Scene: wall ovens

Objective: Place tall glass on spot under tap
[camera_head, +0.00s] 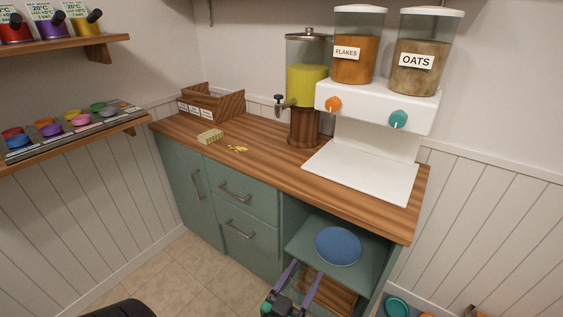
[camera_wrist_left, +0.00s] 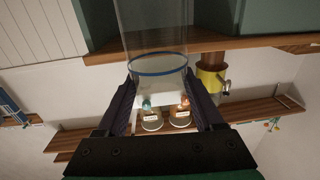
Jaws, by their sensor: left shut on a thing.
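The tall clear glass (camera_wrist_left: 157,40) with a blue ring near its end fills the middle of the left wrist view. My left gripper (camera_wrist_left: 160,95) is shut on it, one dark finger on each side. In the head view my left gripper (camera_head: 308,283) is low at the bottom, in front of the open shelves and below the counter top. The glass is hard to make out there. The tap (camera_head: 280,103) sticks out left from the dispenser of yellow liquid (camera_head: 307,85) on the counter. The counter spot under the tap (camera_head: 283,133) looks bare. My right gripper is not in view.
The wooden counter (camera_head: 255,165) holds a wooden box (camera_head: 212,102), a small pale block (camera_head: 210,136) and yellow bits (camera_head: 237,149). A white cereal dispenser (camera_head: 375,105) stands right of the tap. A blue plate (camera_head: 338,246) lies on the open shelf below.

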